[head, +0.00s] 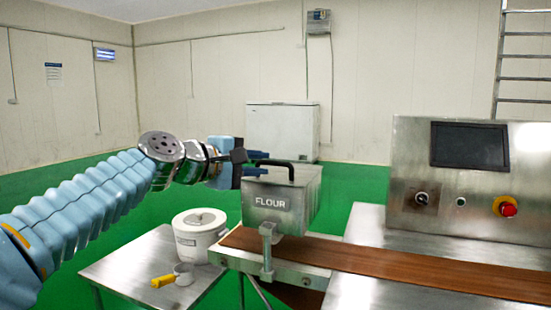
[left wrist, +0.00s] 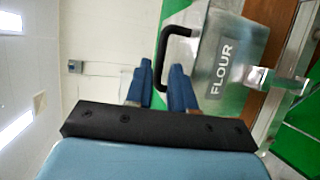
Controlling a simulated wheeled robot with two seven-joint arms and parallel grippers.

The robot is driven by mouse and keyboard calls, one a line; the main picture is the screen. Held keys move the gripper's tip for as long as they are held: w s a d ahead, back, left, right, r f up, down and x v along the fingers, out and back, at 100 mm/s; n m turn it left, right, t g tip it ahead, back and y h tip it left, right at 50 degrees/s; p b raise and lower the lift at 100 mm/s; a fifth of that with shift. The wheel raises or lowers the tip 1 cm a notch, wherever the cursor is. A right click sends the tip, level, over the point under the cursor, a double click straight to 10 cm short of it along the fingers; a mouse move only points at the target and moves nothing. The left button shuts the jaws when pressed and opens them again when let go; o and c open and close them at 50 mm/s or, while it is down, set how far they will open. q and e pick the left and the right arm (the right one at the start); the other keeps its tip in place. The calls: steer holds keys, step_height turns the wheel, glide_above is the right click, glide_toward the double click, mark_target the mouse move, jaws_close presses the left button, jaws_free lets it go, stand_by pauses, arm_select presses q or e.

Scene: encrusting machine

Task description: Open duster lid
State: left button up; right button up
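The duster (head: 283,205) is a metal box labelled FLOUR at the end of the brown conveyor belt; it also shows in the left wrist view (left wrist: 226,72). Its lid (head: 309,171) looks shut, with a black handle (head: 278,162) on it. My left gripper (head: 264,163) is at the left end of this handle, with its blue fingers apart. My right gripper is not in view.
The conveyor belt (head: 400,272) runs right, past a control panel (head: 455,180) with a red button. A white freezer (head: 283,130) stands behind.

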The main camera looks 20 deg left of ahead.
mark_target(272, 164)
arm_select(q)
steer(key=p+x, duration=0.1)
steer(key=x, duration=0.3)
steer(key=shift+w+d+p, duration=0.1)
steer(key=shift+w+p, duration=0.1)
steer(key=shift+p, duration=0.1)
steer(key=shift+w+d+f, duration=0.15)
steer(key=shift+w+d, duration=0.05)
steer(key=shift+w, duration=0.2)
jaws_close()
